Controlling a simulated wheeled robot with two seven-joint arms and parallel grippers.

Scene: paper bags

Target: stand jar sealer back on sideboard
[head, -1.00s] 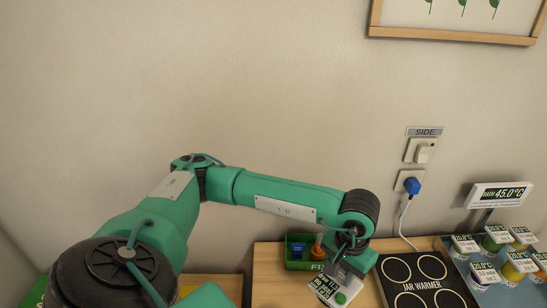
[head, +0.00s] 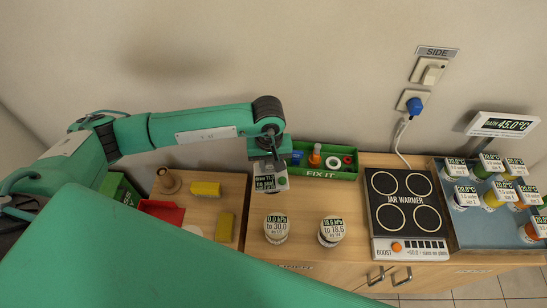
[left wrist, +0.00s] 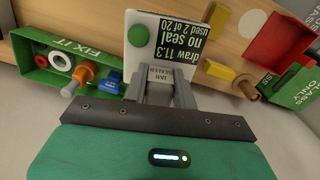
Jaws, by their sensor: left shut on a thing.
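My right gripper is not in view.
The FIX IT box (head: 318,174) stands close right of the sealer. Two lidded jars (head: 276,229) (head: 331,231) stand in front. The jar warmer (head: 405,205) and a tray of jars (head: 462,228) are further right. A lower-left wooden surface (head: 196,211) holds yellow blocks and a red container.

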